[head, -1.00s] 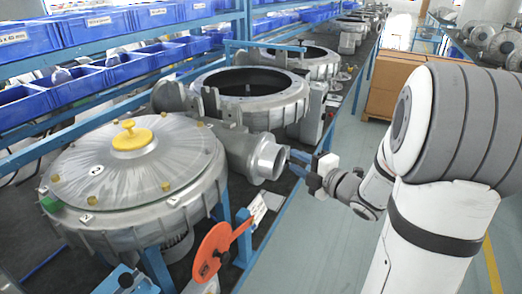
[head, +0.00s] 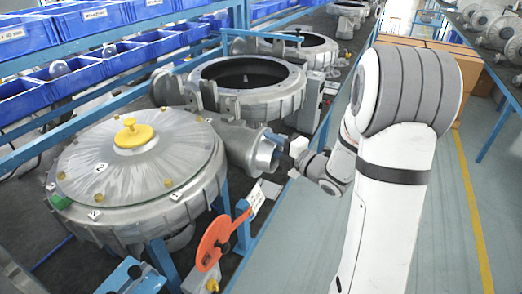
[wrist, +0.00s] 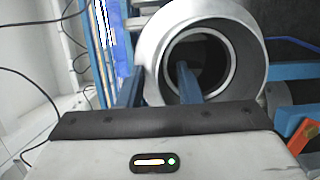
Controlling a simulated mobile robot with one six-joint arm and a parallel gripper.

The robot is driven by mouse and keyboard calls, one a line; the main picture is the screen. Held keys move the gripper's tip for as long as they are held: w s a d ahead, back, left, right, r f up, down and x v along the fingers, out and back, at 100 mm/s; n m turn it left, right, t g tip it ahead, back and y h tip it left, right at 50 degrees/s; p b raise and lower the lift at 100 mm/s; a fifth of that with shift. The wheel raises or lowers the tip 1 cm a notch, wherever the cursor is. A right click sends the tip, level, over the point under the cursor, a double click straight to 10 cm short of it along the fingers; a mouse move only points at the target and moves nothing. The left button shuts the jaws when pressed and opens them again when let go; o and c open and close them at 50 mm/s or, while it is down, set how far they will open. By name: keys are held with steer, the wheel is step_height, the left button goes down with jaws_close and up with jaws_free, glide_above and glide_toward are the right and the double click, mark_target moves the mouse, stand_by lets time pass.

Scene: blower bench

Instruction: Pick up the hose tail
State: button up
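A short silver pipe end (head: 262,153) sticks out sideways from the near blower's housing; it looks like the hose tail, but I cannot tell whether it is a separate piece. In the wrist view its round open mouth (wrist: 232,86) faces me, dark inside. My gripper (head: 277,147) is at this mouth, its blue fingers pointing into the housing side. In the wrist view my gripper (wrist: 160,68) has its fingers apart. The right finger overlaps the mouth's opening and the left one lies outside the rim, with the left wall between them. Contact with the wall cannot be made out.
The near blower (head: 135,170) has a yellow knob on its lid. An orange disc (head: 213,243) on a lever stands below the pipe, near the bench edge. Open housings (head: 247,87) stand behind. Blue bins (head: 85,75) line the shelf at left.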

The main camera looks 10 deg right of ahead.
steer(key=shift+c, duration=0.5)
jaws_close()
steer(key=shift+d+r, duration=0.1)
